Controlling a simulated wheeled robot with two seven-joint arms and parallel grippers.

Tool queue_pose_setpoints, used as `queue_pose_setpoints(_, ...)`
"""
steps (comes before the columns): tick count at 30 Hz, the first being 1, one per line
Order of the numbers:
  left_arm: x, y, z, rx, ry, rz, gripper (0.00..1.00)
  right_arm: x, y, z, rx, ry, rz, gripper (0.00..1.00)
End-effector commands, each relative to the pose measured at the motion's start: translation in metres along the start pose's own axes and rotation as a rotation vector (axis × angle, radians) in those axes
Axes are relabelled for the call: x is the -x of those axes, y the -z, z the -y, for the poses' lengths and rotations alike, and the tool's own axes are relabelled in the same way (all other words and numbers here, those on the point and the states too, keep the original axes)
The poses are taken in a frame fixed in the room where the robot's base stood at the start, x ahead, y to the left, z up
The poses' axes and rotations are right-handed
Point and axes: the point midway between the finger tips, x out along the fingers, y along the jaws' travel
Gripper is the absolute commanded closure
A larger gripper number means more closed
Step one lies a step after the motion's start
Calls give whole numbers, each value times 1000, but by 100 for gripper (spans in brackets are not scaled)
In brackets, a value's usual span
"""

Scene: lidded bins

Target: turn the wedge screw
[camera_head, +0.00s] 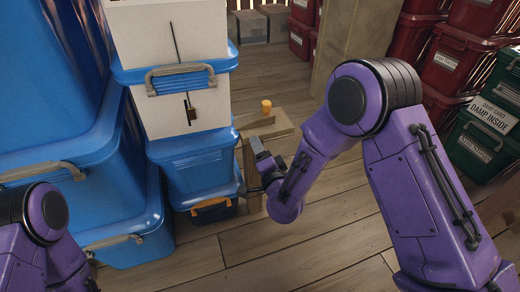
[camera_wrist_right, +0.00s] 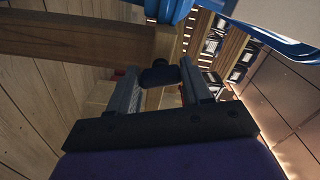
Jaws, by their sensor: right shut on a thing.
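My right gripper (camera_head: 262,166) is beside a low wooden stand (camera_head: 268,128) next to the stacked bins. In the right wrist view the two fingers (camera_wrist_right: 160,80) close on a dark block-like piece (camera_wrist_right: 158,75), which appears to be the handle of the wedge screw. A dark round part shows just behind it, by a wooden beam (camera_wrist_right: 75,40). In the head view the gripped piece is hidden by the gripper. Only purple links of my left arm show at lower left; its gripper is out of view.
A stack of white and blue lidded bins (camera_head: 200,160) stands left of the stand, with big blue bins (camera_head: 65,150) further left. An orange knob-like thing (camera_head: 266,106) sits on the stand. Red bins (camera_head: 455,60) and green bins (camera_head: 485,130) stand right. Wooden floor (camera_head: 330,235) is clear in front.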

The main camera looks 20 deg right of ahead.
Motion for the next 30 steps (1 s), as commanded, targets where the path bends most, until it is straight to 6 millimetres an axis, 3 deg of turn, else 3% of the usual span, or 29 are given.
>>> queue_pose_setpoints(1, 0, 0, 0, 0, 0, 0, 8, -3, 0, 4, -2, 11, -1, 41)
queue_pose_setpoints(3, 0, 0, 0, 0, 0, 0, 8, -3, 0, 4, -2, 10, -2, 26)
queue_pose_setpoints(13, 2, 1, 0, 0, 0, 0, 8, 5, 1, 2, -1, 3, -1, 26)
queue_pose_setpoints(24, 13, 7, 1, -1, 0, -2, 8, 84, 0, 2, 1, 3, 4, 26)
queue_pose_setpoints(30, 14, 7, 1, -2, 0, -3, 8, 103, 0, 1, -1, 5, -1, 26)
